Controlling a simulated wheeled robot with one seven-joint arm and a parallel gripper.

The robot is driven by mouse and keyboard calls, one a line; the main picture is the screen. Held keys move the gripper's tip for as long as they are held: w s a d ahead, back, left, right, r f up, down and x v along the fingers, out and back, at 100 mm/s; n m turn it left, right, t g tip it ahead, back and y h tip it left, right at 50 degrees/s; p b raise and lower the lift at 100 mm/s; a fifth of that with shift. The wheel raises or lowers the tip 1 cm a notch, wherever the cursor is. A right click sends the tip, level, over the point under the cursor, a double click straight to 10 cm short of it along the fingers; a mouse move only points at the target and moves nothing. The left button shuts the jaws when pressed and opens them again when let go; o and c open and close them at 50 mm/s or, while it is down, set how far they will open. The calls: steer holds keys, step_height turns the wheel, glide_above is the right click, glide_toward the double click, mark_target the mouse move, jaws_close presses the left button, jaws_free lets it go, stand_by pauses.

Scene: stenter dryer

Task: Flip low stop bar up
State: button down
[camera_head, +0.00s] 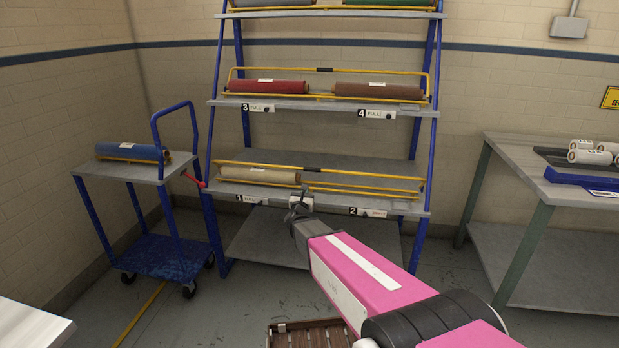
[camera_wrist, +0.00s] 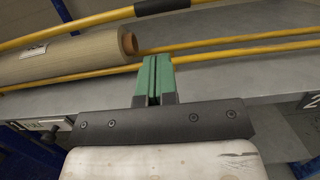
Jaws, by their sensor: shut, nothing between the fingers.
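The low stop bar (camera_head: 365,174) is a yellow bar with a black grip (camera_head: 312,169) on the lower rack shelf. It runs just above the tan roll (camera_head: 262,175) in the head view. In the wrist view the bar (camera_wrist: 60,31) crosses the top, with its black grip (camera_wrist: 160,7) beyond my fingertips. My gripper (camera_head: 301,196) is in front of the shelf's front edge, near its middle. Its green fingers (camera_wrist: 153,80) are shut together and empty. They appear apart from the bar, just below the lower yellow rails (camera_wrist: 235,50).
The upper shelf holds a red roll (camera_head: 268,87) and a brown roll (camera_head: 378,91), with another yellow bar (camera_head: 325,69) standing above them. A blue trolley (camera_head: 150,262) with a blue roll stands left. A workbench (camera_head: 520,150) stands right. A brown slatted crate (camera_head: 312,333) lies on the floor below.

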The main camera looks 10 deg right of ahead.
steer(key=shift+w, duration=0.1)
steer(key=x, duration=1)
steer(key=shift+r, duration=0.2)
stand_by(0.4)
